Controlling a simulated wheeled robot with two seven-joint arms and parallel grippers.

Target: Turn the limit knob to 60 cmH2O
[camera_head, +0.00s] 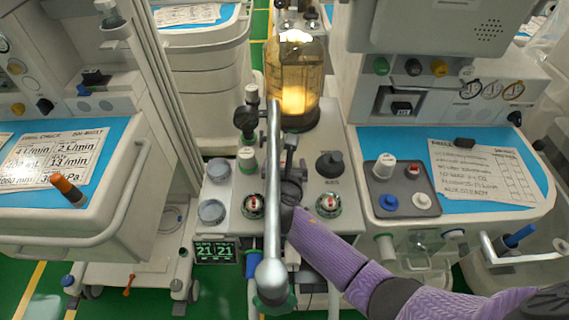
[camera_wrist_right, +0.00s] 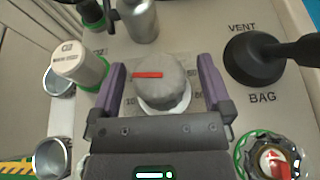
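In the right wrist view, the limit knob (camera_wrist_right: 172,92) is a round grey cap with a red line on its top. The line lies level in that picture, from the left rim towards the middle. Printed numbers ring its base, partly hidden; I cannot read its setting surely. My right gripper (camera_wrist_right: 161,78) is open, its purple fingers on either side of the knob with gaps visible. In the head view my right gripper (camera_head: 291,168) is over the panel, partly behind a metal bar; the knob cannot be made out there. My left gripper is not in view.
A black vent/bag lever (camera_wrist_right: 254,62) stands right of the knob. A green-based white knob (camera_wrist_right: 80,66) is at left. Red-marked round valves (camera_head: 253,206) sit at the panel's front. The long metal bar (camera_head: 272,190) crosses above; a glass canister (camera_head: 297,80) stands behind.

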